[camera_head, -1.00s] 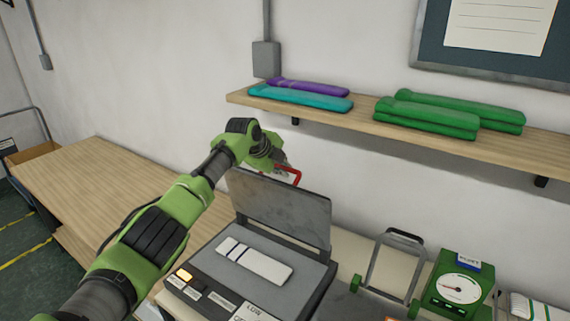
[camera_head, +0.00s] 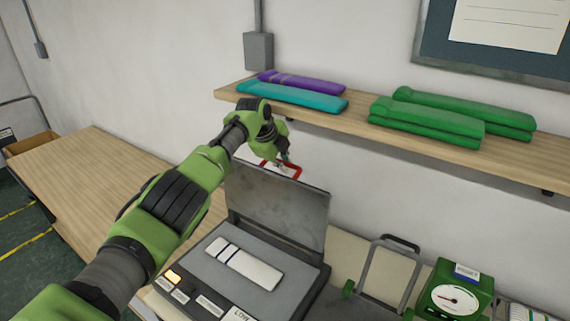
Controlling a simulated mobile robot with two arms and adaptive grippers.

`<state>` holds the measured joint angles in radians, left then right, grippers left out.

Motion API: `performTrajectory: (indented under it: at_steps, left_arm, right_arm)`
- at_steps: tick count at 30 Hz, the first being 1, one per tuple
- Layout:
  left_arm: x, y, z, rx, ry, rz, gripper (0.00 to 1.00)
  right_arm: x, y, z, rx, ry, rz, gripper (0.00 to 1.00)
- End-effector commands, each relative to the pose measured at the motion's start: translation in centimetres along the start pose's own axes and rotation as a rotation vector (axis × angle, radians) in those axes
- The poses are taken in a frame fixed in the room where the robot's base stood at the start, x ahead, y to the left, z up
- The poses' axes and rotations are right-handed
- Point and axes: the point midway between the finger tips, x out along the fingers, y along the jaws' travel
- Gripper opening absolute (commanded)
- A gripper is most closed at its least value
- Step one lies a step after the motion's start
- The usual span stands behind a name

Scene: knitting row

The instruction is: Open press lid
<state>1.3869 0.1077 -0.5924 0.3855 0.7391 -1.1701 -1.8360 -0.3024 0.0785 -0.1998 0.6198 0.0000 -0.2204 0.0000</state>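The press (camera_head: 205,275) stands on the bench with its grey lid (camera_head: 278,208) raised, tilted up at the back. A white folded piece with dark stripes (camera_head: 247,264) lies on the press bed. An orange light glows on its front panel. The lid's red handle (camera_head: 296,171) shows at the top edge of the lid. My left gripper (camera_head: 284,162) is at this handle, above and behind the lid's top edge. Its fingers are small and partly hidden, so I cannot tell whether they grip the handle. My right gripper is not in view.
A wooden shelf (camera_head: 345,122) above holds purple (camera_head: 305,83), teal (camera_head: 290,97) and green (camera_head: 430,120) folded pieces. Right of the press stand a metal frame with a dark handle (camera_head: 390,272) and a green dial scale (camera_head: 453,297). The wooden table (camera_head: 95,185) at left is clear.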

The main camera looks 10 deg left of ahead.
Motion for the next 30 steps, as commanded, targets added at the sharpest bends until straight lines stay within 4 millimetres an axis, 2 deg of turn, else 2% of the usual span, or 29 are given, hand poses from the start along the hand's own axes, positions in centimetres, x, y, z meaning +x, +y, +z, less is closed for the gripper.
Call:
performTrajectory:
  at_steps: [1,3,14,20,30]
  left_arm:
    - [0.0,0.0,0.0,0.000,0.001,0.000,0.15]
    - [0.0,0.0,0.0,0.000,0.001,0.000,0.27]
    - [-0.1,0.0,0.0,0.000,0.000,0.000,0.27]
    - [-1.1,0.0,0.1,0.002,-0.001,-0.002,0.27]
    - [-2.4,2.2,0.1,0.001,0.000,0.000,0.27]
  right_arm:
    - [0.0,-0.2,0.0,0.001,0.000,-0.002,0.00]
    - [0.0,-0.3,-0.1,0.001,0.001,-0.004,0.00]
    - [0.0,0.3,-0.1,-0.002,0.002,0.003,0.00]
    - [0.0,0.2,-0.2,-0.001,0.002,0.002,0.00]
    - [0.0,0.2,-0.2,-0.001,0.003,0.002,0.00]
